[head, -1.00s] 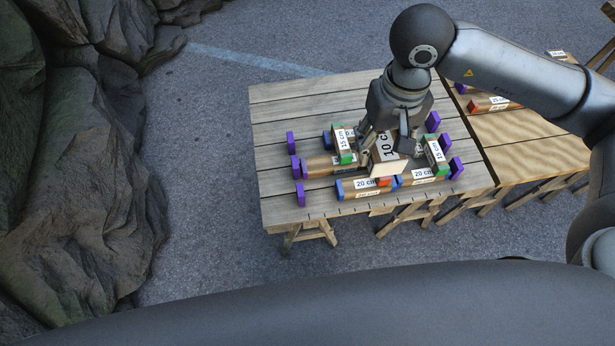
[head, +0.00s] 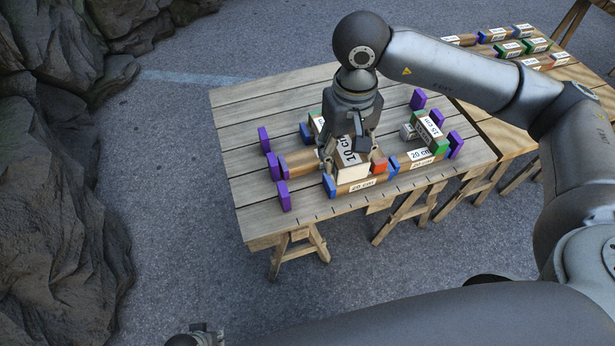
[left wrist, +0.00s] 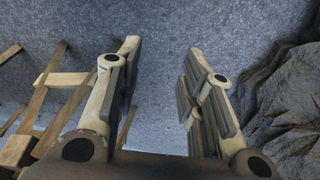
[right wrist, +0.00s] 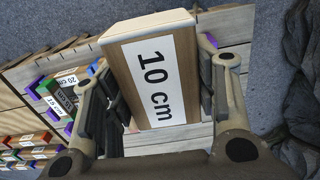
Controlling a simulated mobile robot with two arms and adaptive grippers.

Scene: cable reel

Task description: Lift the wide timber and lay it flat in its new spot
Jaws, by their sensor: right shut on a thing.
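The wide timber (head: 352,165), a thick block with a white "10 cm" label and pale end, is in my right gripper (head: 345,148). In the right wrist view the timber (right wrist: 154,70) sits between the two fingers, which are shut on it. It is over the left-middle of the work table (head: 255,215), above the front-left 20 cm timber; I cannot tell the gap beneath it. My left gripper (left wrist: 160,85) is open and empty over the pavement. Only a bit of it shows at the bottom edge of the head view.
Purple blocks (head: 284,195) stand along the table's left and right sides. 20 cm timbers (head: 418,158) line the front, and a green-ended 15 cm timber (head: 430,130) lies at right. A second table (head: 490,105) holds several more timbers. Rocks (head: 50,180) rise at left.

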